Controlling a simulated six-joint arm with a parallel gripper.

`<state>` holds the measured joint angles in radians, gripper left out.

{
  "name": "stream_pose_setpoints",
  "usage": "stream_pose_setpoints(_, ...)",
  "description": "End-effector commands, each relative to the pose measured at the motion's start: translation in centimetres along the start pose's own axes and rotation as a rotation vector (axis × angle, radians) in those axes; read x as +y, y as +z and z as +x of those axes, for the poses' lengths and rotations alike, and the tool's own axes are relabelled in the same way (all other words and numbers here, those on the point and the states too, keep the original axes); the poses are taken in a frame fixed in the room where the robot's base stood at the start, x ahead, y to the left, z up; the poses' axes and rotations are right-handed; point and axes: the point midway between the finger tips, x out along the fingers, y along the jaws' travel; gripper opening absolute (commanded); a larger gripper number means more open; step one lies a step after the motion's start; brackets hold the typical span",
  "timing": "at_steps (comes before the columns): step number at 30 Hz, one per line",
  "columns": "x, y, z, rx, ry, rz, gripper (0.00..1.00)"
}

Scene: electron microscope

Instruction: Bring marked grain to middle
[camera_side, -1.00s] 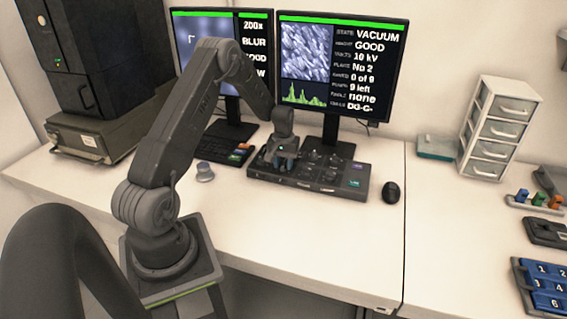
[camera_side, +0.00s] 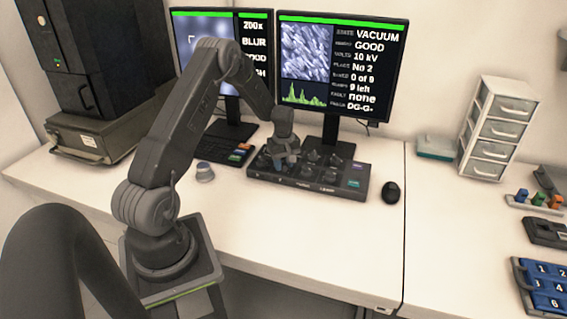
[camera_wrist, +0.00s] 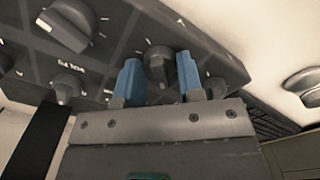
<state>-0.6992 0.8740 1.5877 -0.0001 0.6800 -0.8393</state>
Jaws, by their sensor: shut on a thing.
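My gripper (camera_side: 283,158) is at the left part of the dark control panel (camera_side: 330,186). In the wrist view its two blue fingers (camera_wrist: 160,82) are shut on a dark knob (camera_wrist: 158,62), one on each side. The left monitor (camera_side: 189,22) shows a blurred grey picture with a small pale corner mark. The text beside it reads 200x, BLUR, and lines partly hidden by my arm. The marked grain cannot be made out. The right monitor (camera_side: 306,52) shows a sharp grain texture, a green graph and status text with VACUUM and GOOD.
Other knobs (camera_wrist: 68,25) stand close to the held one. The desk front (camera_side: 300,235) is clear.

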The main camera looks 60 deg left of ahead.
Motion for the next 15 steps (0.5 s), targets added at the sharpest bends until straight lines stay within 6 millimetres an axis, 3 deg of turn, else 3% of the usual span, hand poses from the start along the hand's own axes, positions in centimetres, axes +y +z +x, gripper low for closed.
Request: stream_pose_setpoints(15,0.0,-0.02,0.0,0.0,0.0,-0.033,0.11)
